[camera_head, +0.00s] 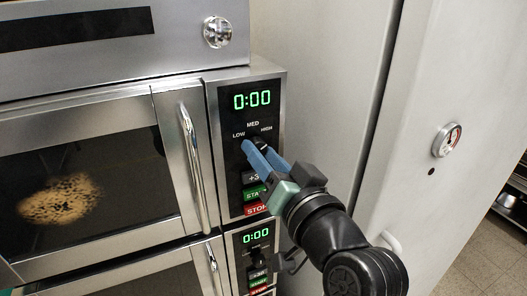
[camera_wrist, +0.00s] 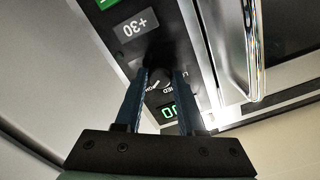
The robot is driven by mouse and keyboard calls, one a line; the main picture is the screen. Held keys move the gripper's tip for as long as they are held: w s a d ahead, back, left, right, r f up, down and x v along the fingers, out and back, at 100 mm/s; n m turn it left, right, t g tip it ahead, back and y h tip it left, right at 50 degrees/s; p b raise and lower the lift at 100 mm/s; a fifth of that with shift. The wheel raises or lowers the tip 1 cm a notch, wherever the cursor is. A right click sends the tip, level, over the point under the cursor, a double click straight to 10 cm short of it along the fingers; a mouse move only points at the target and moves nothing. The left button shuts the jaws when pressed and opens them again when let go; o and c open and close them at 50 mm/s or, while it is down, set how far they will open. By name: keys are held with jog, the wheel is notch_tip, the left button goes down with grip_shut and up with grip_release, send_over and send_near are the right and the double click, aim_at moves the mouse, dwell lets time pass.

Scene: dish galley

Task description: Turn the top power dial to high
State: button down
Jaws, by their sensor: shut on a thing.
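The top power dial (camera_wrist: 159,74) is a dark knob on the upper microwave's black control panel (camera_head: 229,175). In the head view it sits below the LOW, MED and HIGH marks and is partly hidden by my fingers. My gripper (camera_head: 255,150) reaches it from the lower right. In the wrist view the blue fingers of my gripper (camera_wrist: 159,92) lie on either side of the dial, shut on it. A small pale mark shows by the knob between the fingers, but I cannot tell for sure which setting it points at. The display (camera_head: 252,100) reads 0:00 in green.
The +30, START and STOP buttons (camera_head: 257,209) lie just below my fingers. A door handle (camera_head: 193,165) stands out left of the panel. A second microwave with its own display (camera_head: 256,238) is below.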

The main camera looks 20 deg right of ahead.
dwell(0.4)
jog(key=c, duration=0.5)
grip_release()
jog(key=shift+s+d, duration=0.2)
jog(key=shift+s, duration=6.25)
